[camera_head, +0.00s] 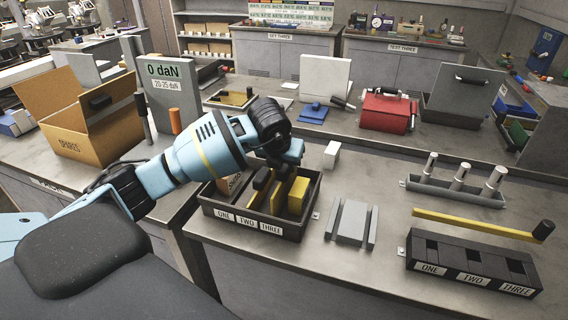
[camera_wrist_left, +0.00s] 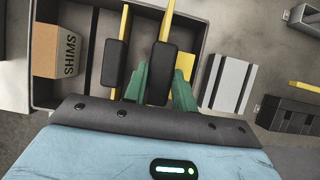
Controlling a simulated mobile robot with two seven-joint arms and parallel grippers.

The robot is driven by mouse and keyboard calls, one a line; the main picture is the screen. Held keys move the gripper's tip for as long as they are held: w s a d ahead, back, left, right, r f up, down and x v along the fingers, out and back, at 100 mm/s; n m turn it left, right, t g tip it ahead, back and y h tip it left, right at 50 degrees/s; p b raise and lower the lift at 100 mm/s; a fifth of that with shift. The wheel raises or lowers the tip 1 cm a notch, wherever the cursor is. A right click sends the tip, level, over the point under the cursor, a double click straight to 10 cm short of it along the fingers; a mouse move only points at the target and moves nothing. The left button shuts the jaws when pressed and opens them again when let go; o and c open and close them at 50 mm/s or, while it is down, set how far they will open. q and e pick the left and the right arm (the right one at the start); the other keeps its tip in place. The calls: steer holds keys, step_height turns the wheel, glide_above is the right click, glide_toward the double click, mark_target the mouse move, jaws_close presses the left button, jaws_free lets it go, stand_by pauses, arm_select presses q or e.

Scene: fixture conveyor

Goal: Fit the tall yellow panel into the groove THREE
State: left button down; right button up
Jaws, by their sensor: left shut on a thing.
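My left gripper (camera_head: 284,162) is over the dark tray (camera_head: 262,232), whose front carries labels ONE, TWO and THREE. In the left wrist view its green fingers (camera_wrist_left: 160,88) are shut on the black handle of a yellow panel (camera_wrist_left: 165,22); the panel (camera_head: 277,197) stands upright in the tray. Another yellow panel with a black handle (camera_wrist_left: 117,62) stands to its left, apart from it. A black fixture block (camera_head: 430,252) at the lower right has grooves labelled ONE, TWO and THREE. Its groove THREE (camera_head: 516,268) is at the right end and looks empty. My right gripper is out of view.
The tray also holds a shims box (camera_wrist_left: 58,50) and a yellow block (camera_head: 298,196). A grey slotted plate (camera_head: 352,222) lies between tray and fixture. A yellow bar with a dark knob (camera_head: 470,224) lies behind the fixture. A rack with metal cylinders (camera_head: 455,190) stands farther back.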

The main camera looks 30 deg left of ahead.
arm_select(q)
steer(key=shift+f+b, duration=0.3)
steer(key=shift+f, duration=1)
stand_by(1.8)
steer(key=c, duration=1.1)
jaws_free()
steer(key=shift+o, duration=0.2)
steer(key=v, duration=0.7)
steer(key=shift+s+r, duration=0.15)
steer(key=shift+r, duration=0.2)
